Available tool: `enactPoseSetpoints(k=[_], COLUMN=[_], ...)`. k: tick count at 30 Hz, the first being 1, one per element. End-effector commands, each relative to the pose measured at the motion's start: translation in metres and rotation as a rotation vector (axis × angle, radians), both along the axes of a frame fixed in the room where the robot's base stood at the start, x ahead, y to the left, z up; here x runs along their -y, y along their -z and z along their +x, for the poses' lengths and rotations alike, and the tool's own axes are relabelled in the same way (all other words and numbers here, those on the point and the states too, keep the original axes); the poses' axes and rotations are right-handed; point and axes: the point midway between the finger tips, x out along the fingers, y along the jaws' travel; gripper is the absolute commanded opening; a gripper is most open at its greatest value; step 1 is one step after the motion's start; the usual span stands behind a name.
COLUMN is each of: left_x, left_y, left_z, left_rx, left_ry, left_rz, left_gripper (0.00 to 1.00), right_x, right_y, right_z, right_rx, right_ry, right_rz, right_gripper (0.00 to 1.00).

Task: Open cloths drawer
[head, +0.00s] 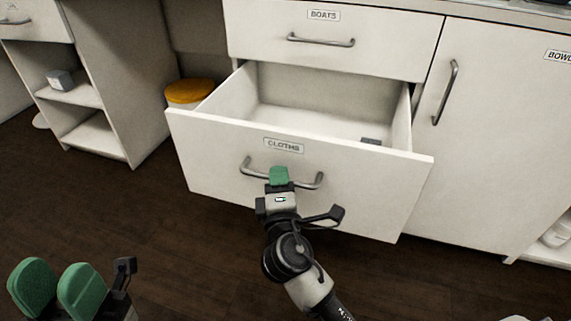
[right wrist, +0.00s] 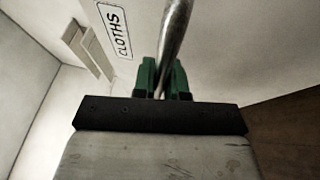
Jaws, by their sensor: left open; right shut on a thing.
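The cloths drawer (head: 215,145) stands pulled out of the white cabinet, with its "CLOTHS" label (head: 284,145) on the front. Its inside shows pale walls and a small dark item (head: 371,141) near the right side. My right gripper (head: 279,176) is shut on the drawer's metal bar handle (head: 309,184). In the right wrist view the green fingers (right wrist: 162,77) sit on both sides of the handle (right wrist: 175,35), with the label (right wrist: 118,30) beside it. My left gripper (head: 57,287) is open and empty at the lower left, away from the drawer.
The closed "BOATS" drawer (head: 335,60) is above. A closed cupboard door (head: 490,120) with a vertical handle is at the right. Open shelves (head: 85,95) are further left. The dark wood floor (head: 150,215) in front is clear.

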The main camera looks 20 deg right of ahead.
Motion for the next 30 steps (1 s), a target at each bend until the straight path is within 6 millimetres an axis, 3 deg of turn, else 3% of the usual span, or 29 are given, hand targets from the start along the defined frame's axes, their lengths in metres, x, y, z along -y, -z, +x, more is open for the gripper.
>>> enactPoseSetpoints(k=[7, 20, 21, 25, 30], left_x=[0.000, -0.001, -0.001, -0.001, -0.001], left_y=[-0.001, -0.005, -0.005, -0.005, -0.005], left_z=[0.000, -0.001, -0.001, -0.001, -0.001], left_rx=[0.002, 0.017, 0.018, 0.018, 0.017], left_ry=[-0.001, -0.001, -0.001, -0.001, -0.001], left_rz=[-0.006, -0.007, -0.008, -0.008, -0.007], left_gripper=[0.43, 0.43, 0.43, 0.43, 0.43], right_x=[-0.012, -0.015, -0.015, -0.014, -0.014], right_y=[0.001, 0.001, 0.001, 0.001, 0.000], right_z=[-0.018, -0.021, -0.021, -0.021, -0.021], right_rx=[-0.002, -0.001, -0.001, -0.001, -0.001], right_ry=[0.000, 0.000, -0.001, 0.000, 0.000], right_rz=[0.001, 0.001, 0.001, 0.000, 0.000], right_gripper=[0.00, 0.00, 0.14, 0.34, 0.37])
